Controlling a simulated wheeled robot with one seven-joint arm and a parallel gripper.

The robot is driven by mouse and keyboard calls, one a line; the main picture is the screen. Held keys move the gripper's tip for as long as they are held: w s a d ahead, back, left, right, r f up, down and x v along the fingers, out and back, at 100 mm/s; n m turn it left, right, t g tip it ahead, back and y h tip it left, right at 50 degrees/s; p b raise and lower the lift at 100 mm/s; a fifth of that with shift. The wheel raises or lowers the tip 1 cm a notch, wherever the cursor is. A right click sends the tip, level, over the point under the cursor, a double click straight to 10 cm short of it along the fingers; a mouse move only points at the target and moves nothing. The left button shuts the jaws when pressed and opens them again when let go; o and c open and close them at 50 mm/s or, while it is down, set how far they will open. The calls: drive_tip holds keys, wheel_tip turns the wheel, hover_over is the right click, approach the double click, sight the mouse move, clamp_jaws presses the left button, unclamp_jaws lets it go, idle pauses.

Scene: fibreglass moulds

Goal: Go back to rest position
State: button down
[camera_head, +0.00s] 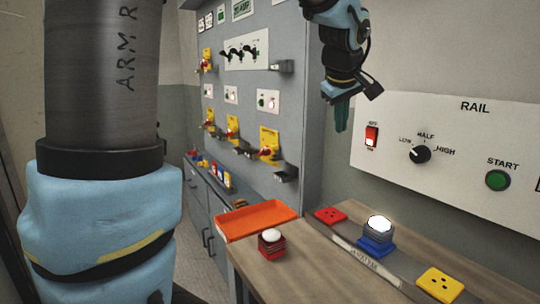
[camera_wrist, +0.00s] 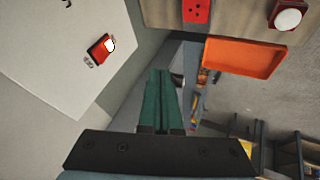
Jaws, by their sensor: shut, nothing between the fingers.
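My gripper (camera_head: 342,115) hangs from the top of the head view, in front of the grey cabinet's right edge and left of the RAIL panel. Its green fingers point down and are closed together with nothing between them. In the wrist view the shut green fingers (camera_wrist: 160,100) show at the centre, touching nothing. The fingers are well above the wooden table (camera_head: 262,284).
The RAIL panel (camera_head: 470,160) has a red switch (camera_head: 372,137), a knob (camera_head: 420,154) and a green START button (camera_head: 498,180).

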drive_tip(key=s+a+f+m+g+y, duration=0.1)
drive_tip(key=a+f+m+g+y, duration=0.1)
drive_tip(key=a+f, duration=1.15)
drive_tip(key=s+a+f+m+g, duration=0.1)
drive_tip(key=s+a+f, duration=0.3)
drive_tip(key=a, duration=0.3)
drive_tip(key=s+a+f+m+g, duration=0.1)
drive_tip(key=s+a+f+m, duration=0.1)
drive_tip(key=s+a+f, duration=0.2)
drive_tip(key=s+a, duration=0.2)
drive_tip(key=a, duration=0.1)
drive_tip(key=shift+a+f+g, duration=0.3)
drive_tip(key=shift+a, duration=0.1)
